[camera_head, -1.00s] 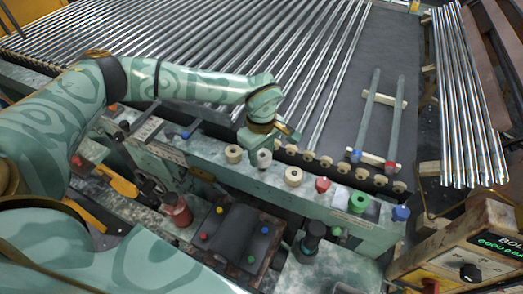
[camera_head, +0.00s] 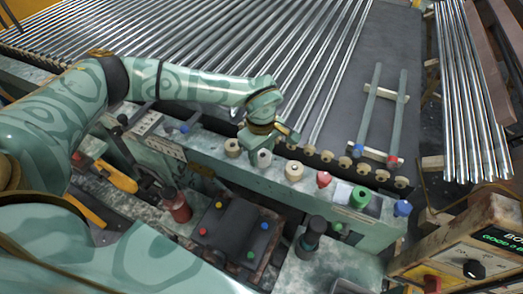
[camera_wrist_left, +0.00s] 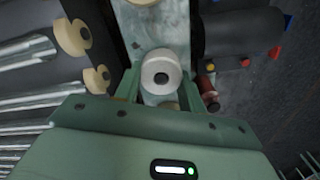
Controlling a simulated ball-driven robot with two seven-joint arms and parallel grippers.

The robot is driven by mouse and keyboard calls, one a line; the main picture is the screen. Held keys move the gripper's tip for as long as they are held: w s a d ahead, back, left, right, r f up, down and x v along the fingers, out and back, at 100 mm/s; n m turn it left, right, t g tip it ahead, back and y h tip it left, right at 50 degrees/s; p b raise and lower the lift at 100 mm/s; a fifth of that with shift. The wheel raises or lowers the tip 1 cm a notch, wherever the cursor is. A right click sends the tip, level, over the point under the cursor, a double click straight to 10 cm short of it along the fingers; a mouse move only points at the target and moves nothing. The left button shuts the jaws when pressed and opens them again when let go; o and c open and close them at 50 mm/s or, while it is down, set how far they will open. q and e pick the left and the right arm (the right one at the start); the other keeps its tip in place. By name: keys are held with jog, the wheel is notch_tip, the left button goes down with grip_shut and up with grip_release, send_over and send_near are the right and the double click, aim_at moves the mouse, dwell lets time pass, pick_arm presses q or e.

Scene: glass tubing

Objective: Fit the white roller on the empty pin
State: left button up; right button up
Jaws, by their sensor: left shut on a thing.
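The white roller (camera_head: 264,158) is at the end of my left gripper (camera_head: 266,147), between two cream rollers (camera_head: 232,147) (camera_head: 294,170) along the pale green ledge. In the left wrist view the white roller (camera_wrist_left: 161,66) shows its round end with a dark central hole, between the two green fingers of my left gripper (camera_wrist_left: 161,88). The gripper is shut on it. I cannot tell whether the roller touches the ledge or is above it. I cannot pick out the empty pin. My right gripper is not in view.
Several tan rollers (camera_head: 326,156) line the belt edge behind, near glass tubes. A dark box with coloured knobs (camera_head: 235,230) is in front.

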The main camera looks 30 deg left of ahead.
pick_arm(q)
jog(key=shift+f, duration=0.15)
jog(key=o, duration=1)
jog(key=shift+o, duration=0.2)
jog(key=shift+s, duration=0.1)
jog(key=shift+r, duration=0.25)
jog(key=shift+w+r, duration=0.25)
jog(key=shift+r, duration=0.1)
notch_tip(320, 180, up, 15)
jog(key=p, duration=0.2)
jog(key=shift+s, duration=0.3)
